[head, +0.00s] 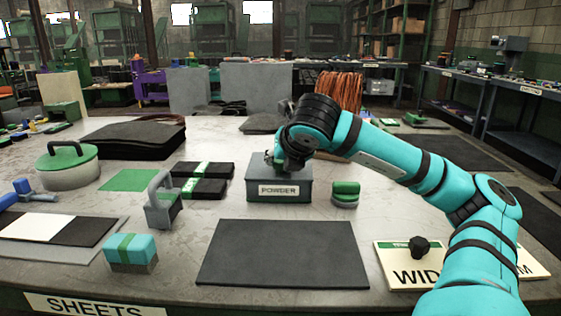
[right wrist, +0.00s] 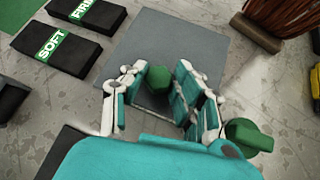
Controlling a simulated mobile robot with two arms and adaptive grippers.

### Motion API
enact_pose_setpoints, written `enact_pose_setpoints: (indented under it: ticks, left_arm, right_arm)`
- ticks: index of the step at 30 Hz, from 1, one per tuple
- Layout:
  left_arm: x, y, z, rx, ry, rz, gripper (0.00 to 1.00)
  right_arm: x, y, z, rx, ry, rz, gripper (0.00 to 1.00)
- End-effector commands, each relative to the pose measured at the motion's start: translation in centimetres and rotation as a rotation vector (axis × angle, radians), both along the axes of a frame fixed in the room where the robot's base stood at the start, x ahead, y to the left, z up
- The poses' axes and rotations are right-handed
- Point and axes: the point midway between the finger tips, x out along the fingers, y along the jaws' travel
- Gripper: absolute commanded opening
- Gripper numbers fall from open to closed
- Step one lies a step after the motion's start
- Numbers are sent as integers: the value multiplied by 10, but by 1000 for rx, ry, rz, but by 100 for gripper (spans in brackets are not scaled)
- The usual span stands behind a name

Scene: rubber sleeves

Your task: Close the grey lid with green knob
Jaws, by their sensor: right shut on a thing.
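The grey box labelled POWDER (head: 279,192) stands at the middle of the table. Its grey lid (head: 295,172) appears to lie level across the top; I cannot tell whether any gap is left under it. My right gripper (head: 277,161) comes down from above onto the lid. In the right wrist view the right gripper (right wrist: 160,92) has its fingers on both sides of the green knob (right wrist: 158,78), shut on it. The grey lid (right wrist: 192,40) spreads out beneath the fingers there. In the head view the knob is mostly hidden by the gripper. My left gripper is not in view.
A small green-topped item (head: 345,193) stands close right of the box. Black packs (head: 205,180) and a grey-handled block (head: 163,205) lie to the left. A dark mat (head: 283,253) lies in front, bare. Coppery bristles (head: 340,92) stand behind.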

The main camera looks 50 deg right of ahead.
Motion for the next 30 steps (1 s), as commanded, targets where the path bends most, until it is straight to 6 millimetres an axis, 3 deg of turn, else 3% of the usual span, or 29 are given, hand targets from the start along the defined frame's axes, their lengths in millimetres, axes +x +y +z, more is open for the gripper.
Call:
enact_pose_setpoints:
  ticks: [1,6,7,12,24,30]
  left_arm:
    - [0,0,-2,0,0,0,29]
    - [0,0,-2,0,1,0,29]
    - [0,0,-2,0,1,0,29]
    - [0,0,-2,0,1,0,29]
    - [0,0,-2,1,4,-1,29]
    - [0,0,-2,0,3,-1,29]
  right_arm:
    - [-2,9,-17,20,46,16,0]
    - [-2,9,-18,20,46,16,0]
    - [-2,9,-18,20,46,16,31]
    - [-2,9,-18,20,46,16,51]
    - [-3,9,-16,19,44,15,51]
    - [-17,17,0,16,37,15,51]
